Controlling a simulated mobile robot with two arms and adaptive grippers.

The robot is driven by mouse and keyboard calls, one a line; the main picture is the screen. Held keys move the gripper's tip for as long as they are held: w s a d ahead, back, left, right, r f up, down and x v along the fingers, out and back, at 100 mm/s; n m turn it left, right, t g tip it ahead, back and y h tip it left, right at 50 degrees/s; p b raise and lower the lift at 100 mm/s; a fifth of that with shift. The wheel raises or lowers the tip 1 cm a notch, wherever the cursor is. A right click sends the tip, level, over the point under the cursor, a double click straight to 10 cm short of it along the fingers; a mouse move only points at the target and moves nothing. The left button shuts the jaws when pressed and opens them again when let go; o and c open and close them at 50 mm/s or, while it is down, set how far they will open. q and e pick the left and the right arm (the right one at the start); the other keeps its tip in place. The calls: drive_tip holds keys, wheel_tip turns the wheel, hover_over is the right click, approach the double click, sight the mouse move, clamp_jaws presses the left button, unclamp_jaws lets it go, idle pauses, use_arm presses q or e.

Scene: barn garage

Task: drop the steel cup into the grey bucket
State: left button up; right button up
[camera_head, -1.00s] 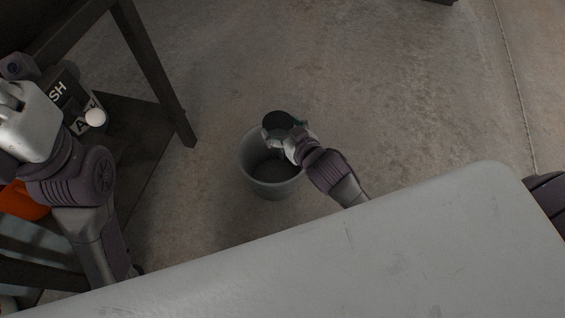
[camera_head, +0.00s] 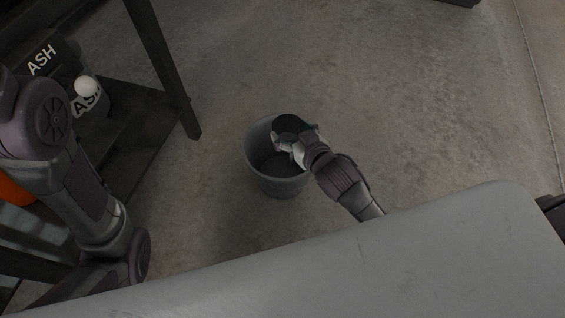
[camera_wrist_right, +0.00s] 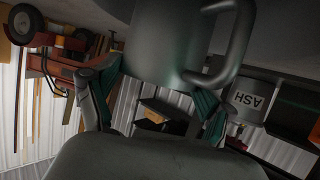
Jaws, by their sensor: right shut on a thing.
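The grey bucket (camera_head: 262,172) stands on the concrete floor, beyond the pale surface. My right gripper (camera_head: 290,143) is shut on the steel cup (camera_head: 288,124) and holds it at the bucket's mouth. From above, the cup overlaps the far right part of the rim. I cannot tell its exact height against the rim. In the right wrist view, the cup (camera_wrist_right: 163,48) with its curved handle sits between the two fingers of the gripper (camera_wrist_right: 155,85). My left arm comes in at the left, and its gripper is outside the picture.
A pale grey tabletop (camera_head: 350,268) fills the lower foreground. A dark shelf unit (camera_head: 140,120) stands at left, with containers labelled ASH (camera_head: 48,60) and a white ball (camera_head: 87,86). The floor (camera_head: 400,100) right of and beyond the bucket is clear.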

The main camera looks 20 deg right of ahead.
drive_tip(key=o, duration=1.5)
drive_tip(key=shift+c, duration=0.2)
drive_tip(key=shift+s, duration=0.1)
drive_tip(key=v, duration=1.1)
drive_tip(key=shift+s+r, duration=0.15)
drive_tip(key=shift+s, duration=0.2)
